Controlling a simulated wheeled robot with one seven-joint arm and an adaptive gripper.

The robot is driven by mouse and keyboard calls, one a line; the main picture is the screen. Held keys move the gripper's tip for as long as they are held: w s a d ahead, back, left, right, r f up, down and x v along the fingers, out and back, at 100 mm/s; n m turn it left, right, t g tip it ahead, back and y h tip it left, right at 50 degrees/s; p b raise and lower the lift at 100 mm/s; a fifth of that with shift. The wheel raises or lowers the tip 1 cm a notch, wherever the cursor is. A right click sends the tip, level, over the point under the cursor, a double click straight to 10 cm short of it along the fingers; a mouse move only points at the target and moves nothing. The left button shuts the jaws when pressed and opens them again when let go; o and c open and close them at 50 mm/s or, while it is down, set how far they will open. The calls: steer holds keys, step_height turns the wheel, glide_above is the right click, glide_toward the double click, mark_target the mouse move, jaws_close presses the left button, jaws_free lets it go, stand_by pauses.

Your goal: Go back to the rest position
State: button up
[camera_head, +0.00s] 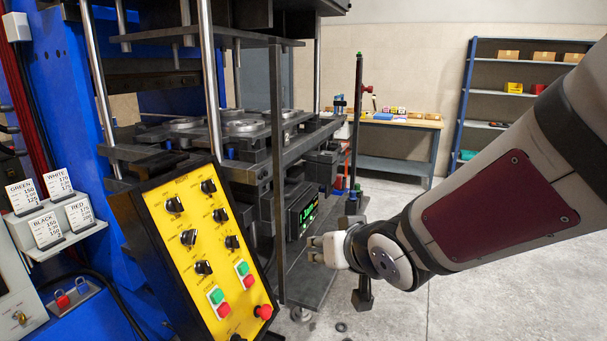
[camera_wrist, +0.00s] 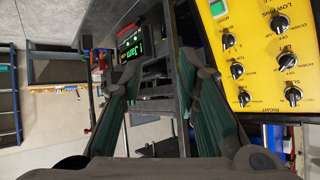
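My gripper (camera_head: 313,249) is in the middle of the head view, in front of the press (camera_head: 270,110) and to the right of the yellow control panel (camera_head: 205,250). In the wrist view, my gripper (camera_wrist: 160,64) shows two dark green fingers apart with nothing between them, so it is open and empty. Beyond the fingertips is a small box with a lit green display (camera_wrist: 130,49). The same display (camera_head: 303,212) sits on the press frame in the head view. The yellow panel (camera_wrist: 262,60) fills the upper right of the wrist view. My gripper appears to touch nothing.
A wooden-topped workbench (camera_head: 410,121) and a blue shelf rack (camera_head: 500,100) stand at the back. The grey floor (camera_head: 480,290) at right is clear.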

steer(key=s+d+r+m+g+h, duration=0.1)
steer(key=s+d+r+h, duration=0.3)
steer(key=s+d, duration=0.45)
steer(key=s+d+r+m+g, duration=0.1)
steer(key=s+d+g, duration=0.2)
steer(key=s, duration=1)
steer(key=d, duration=0.3)
steer(key=shift+s+d+r+m+g, duration=0.2)
steer(key=shift+d+r+m+g, duration=0.1)
steer(key=shift+d+r, duration=0.1)
